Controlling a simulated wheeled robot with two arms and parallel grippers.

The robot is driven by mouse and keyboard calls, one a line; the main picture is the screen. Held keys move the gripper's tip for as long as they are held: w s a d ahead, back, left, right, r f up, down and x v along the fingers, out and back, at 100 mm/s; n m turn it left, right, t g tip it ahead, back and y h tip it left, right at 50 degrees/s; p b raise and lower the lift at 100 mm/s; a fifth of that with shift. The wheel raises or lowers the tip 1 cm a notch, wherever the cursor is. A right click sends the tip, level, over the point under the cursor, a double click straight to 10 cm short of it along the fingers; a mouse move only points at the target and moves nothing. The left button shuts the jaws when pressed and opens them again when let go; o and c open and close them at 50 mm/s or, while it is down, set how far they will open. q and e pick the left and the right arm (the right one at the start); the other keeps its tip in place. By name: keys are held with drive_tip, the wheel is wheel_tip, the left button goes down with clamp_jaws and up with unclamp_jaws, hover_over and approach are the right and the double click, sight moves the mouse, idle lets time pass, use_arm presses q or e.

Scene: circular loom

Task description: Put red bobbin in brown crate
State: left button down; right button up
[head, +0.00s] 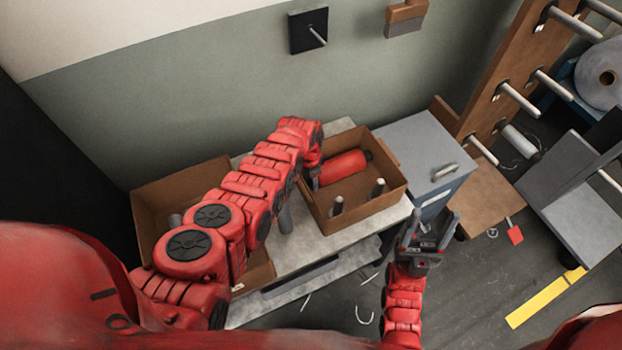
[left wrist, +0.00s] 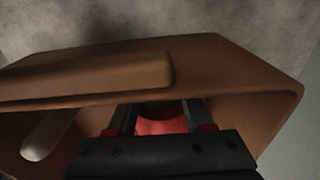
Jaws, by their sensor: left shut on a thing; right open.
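The red bobbin (head: 343,167) lies on its side within the walls of the right-hand brown crate (head: 372,212), near its back. My left gripper (head: 317,178) reaches into this crate and is shut on the bobbin's left end. In the left wrist view the red bobbin (left wrist: 162,122) shows between the two fingers, with the crate's wall (left wrist: 215,75) just beyond. I cannot tell whether the bobbin touches the crate floor. My right gripper (head: 428,232) is open and empty, in front of the crate's right side.
Pale-topped bobbins or pegs (head: 378,188) stand in the same crate. Another brown box (head: 165,188) stands at the left, partly behind my left arm. A grey-topped cabinet (head: 415,145) is right of the crate. A wooden rack with pegs (head: 505,75) stands far right.

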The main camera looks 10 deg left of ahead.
use_arm(q)
drive_tip(key=shift+f+b, duration=0.25)
drive_tip(key=shift+b, duration=0.05)
drive_tip(key=shift+c, duration=1.1)
unclamp_jaws()
drive_tip(key=shift+r, duration=0.15)
wheel_tip(320, 180, up, 3)
drive_tip(key=shift+f+p, duration=0.15)
drive_tip(key=shift+p, duration=1)
wheel_tip(320, 180, up, 14)
drive_tip(key=shift+s+a+r, duration=0.25)
drive_tip(key=shift+a, duration=0.1)
